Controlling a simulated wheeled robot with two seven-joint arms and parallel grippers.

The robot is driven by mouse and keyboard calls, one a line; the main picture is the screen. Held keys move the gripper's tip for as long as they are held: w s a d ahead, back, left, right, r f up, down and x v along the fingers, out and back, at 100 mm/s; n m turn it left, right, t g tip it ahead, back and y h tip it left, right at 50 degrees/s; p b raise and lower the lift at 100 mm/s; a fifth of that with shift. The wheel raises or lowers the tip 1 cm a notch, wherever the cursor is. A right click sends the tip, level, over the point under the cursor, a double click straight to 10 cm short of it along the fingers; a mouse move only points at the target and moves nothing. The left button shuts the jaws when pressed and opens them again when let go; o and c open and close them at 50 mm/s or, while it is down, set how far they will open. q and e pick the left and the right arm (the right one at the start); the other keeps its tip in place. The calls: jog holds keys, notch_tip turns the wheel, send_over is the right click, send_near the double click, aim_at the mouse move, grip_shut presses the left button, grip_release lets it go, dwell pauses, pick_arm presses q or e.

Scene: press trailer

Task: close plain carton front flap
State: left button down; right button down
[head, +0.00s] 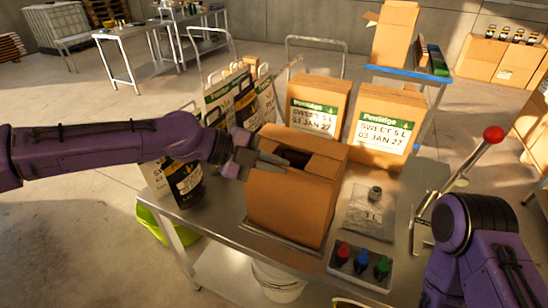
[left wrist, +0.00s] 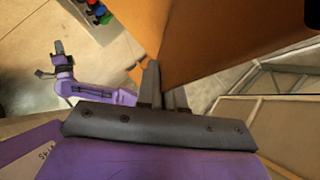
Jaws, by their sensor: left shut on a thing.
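The plain brown carton (head: 290,212) stands on the metal table, unprinted on the sides I see. Its top is partly open, with a dark gap (head: 296,158) and flap panels around it. My left gripper (head: 268,160) reaches in from the left at the carton's top left edge. In the left wrist view its fingers (left wrist: 160,88) are close together against the brown cardboard (left wrist: 225,35). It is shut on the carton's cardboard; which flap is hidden. A small dark gripper end (left wrist: 60,50) on a purple arm, seemingly my right one, shows there, too small to read.
Two printed cartons (head: 318,103) (head: 385,118) stand behind the plain one. Printed bags (head: 185,182) stand at the left. A clear pouch (head: 370,212) and a tray of coloured bottles (head: 360,265) lie to the right. A red-knobbed lever (head: 493,134) rises at far right.

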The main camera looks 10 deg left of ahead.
pick_arm(q)
jog(key=shift+w+d+r+n+g+y+p, duration=0.1)
jog(key=shift+w+r+n+g+y+p, duration=0.3)
jog(key=shift+n+g+y+p, duration=0.15)
dwell(0.4)
jog(key=c, duration=1.3)
grip_release()
jog(key=shift+c, duration=0.2)
jog(key=b+v, duration=0.3)
jog(key=v, duration=0.7)
jog(key=shift+w+r, duration=0.15)
jog(key=shift+r, duration=0.05)
